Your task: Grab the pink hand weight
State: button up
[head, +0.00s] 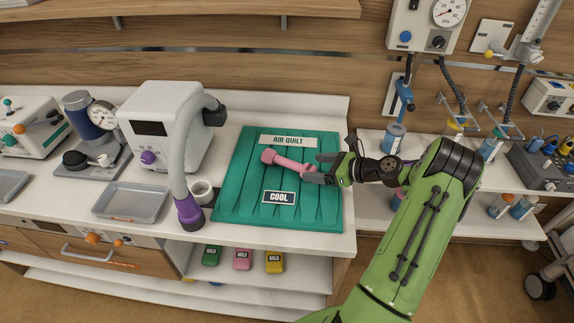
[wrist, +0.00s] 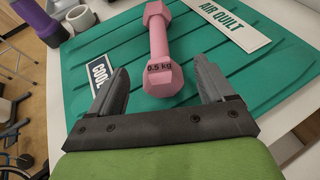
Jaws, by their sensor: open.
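The pink hand weight (head: 286,162) lies on the green air quilt (head: 235,195), between the "AIR QUILT" label and the "COOL" label. In the wrist view the weight (wrist: 158,45) points away from me, its near end marked "0.5 kg". My gripper (head: 318,170) reaches in from the right, over the weight's right end. In the wrist view my gripper (wrist: 155,85) is open, with one finger on each side of the weight's near end and visible gaps to both. Its right end is partly hidden by the gripper in the head view.
A grey tray (head: 130,202) lies further left. Small coloured packs, one of them pink (head: 242,260), sit on the shelf below. A wall panel with a gauge (head: 430,25) hangs behind my arm.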

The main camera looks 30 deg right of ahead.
aim_at(307, 168)
jog(key=x, duration=0.6)
jog(key=shift+w+a+f+b, duration=0.1)
jog(key=shift+f+b, duration=0.2)
jog(key=shift+b, duration=0.1)
jog(key=shift+r, duration=0.1)
jog(key=shift+c, duration=0.3)
